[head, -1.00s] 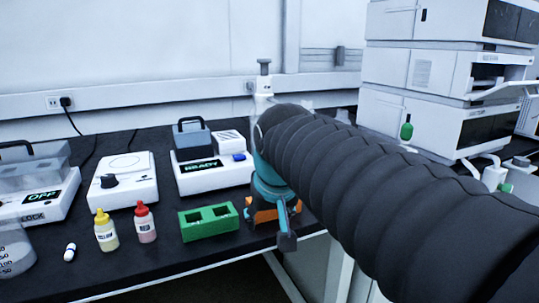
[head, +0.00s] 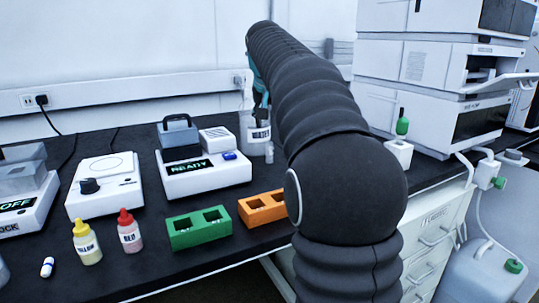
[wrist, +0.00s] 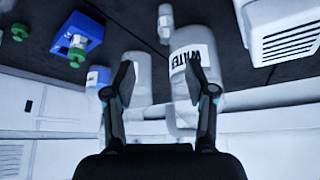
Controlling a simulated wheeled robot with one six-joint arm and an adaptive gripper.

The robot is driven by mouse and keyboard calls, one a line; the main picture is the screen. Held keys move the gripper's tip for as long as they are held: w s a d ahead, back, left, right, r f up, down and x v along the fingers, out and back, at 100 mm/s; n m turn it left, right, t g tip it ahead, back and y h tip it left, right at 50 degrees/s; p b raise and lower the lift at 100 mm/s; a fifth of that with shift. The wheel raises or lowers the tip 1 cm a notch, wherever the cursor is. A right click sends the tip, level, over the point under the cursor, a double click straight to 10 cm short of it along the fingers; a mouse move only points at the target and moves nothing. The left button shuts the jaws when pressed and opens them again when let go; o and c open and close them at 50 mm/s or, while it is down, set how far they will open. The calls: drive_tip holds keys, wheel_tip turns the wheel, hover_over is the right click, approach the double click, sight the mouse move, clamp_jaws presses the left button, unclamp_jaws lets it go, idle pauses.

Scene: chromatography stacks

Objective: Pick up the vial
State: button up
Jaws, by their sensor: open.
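A small white vial with a blue band (head: 47,267) lies at the front left of the bench in the head view. A small pale vial-like piece (head: 269,152) stands beside the water bottle (head: 255,133); a similar piece shows in the wrist view (wrist: 165,22). I cannot tell which is the task's vial. My gripper (wrist: 160,80) is open, with nothing clearly between its fingers. The right finger overlaps the water bottle in the wrist view, and a grey container (wrist: 138,78) is behind the left finger.
Green (head: 188,239) and orange (head: 249,215) racks sit near the front edge, with yellow (head: 88,248) and red (head: 130,238) capped bottles to their left. The READY device (head: 205,183) stands behind. The chromatography stack (head: 435,95) is at right.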

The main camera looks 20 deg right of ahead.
sight(269, 144)
drive_tip(key=x, duration=0.6)
drive_tip(key=shift+a+b, duration=0.2)
drive_tip(key=shift+b, duration=0.1)
drive_tip(key=shift+a+b+x, duration=0.2)
drive_tip(key=shift+a+x, duration=0.05)
drive_tip(key=shift+x, duration=1.1)
drive_tip(key=shift+a+b+x, duration=0.2)
drive_tip(key=shift+x, duration=1.15)
drive_tip(key=shift+f, duration=0.1)
clamp_jaws()
